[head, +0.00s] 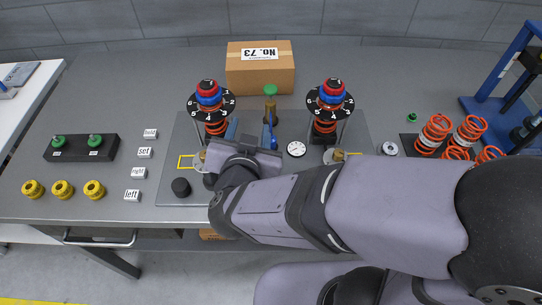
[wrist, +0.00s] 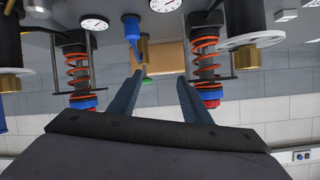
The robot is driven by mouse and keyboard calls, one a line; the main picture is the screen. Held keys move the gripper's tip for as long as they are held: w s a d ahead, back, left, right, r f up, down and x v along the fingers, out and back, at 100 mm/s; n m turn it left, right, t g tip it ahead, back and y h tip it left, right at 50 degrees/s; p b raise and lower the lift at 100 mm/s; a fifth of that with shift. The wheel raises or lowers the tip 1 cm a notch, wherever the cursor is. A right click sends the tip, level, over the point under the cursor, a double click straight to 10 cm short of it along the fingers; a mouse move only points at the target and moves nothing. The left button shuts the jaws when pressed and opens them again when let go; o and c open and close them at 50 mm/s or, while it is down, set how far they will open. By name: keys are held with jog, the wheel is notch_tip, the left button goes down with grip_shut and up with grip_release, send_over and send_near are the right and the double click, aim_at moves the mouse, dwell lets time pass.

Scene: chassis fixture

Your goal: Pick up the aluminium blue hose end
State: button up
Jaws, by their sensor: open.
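The blue hose end (head: 273,141) shows in the head view just right of my gripper (head: 250,130), partly crowded by the right finger. In the wrist view, which looks upside down, a blue cylinder with a narrower tapered end (wrist: 131,27) hangs above the left fingertip. My gripper (wrist: 158,80) is open, and nothing shows between its two dark blue fingers except the background. The fingers point towards the back of the bench. The hose end is apart from the gap between the fingers; I cannot tell whether a finger touches it.
Two orange spring posts with numbered dials (head: 209,103) (head: 332,103) flank my gripper. A green-capped brass fitting (head: 270,105) stands behind it. A white gauge (head: 296,149) lies to the right. A cardboard box (head: 260,75) stands at the back. Orange springs (head: 434,131) are far right.

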jog(key=d+f+b, duration=0.1)
jog(key=f, duration=0.1)
jog(key=f+h+b, duration=0.1)
jog(key=f, duration=0.1)
jog(key=d+f+h+b, duration=0.1)
jog(key=f, duration=0.1)
jog(key=shift+s+d+b, duration=0.35)
jog(key=shift+b, duration=0.05)
jog(key=shift+s+d+f+n+h+b, duration=0.15)
jog(key=shift+d+f+n+h+b, duration=0.2)
jog(key=shift+d+f, duration=0.1)
jog(key=shift+a+f+b+x, duration=0.1)
jog(key=shift+b+x, duration=0.35)
jog(key=shift+x, duration=1.35)
jog(key=shift+a+f+b+x, duration=0.15)
jog(key=shift+b+x, duration=0.25)
jog(key=shift+x, duration=1.45)
grip_shut()
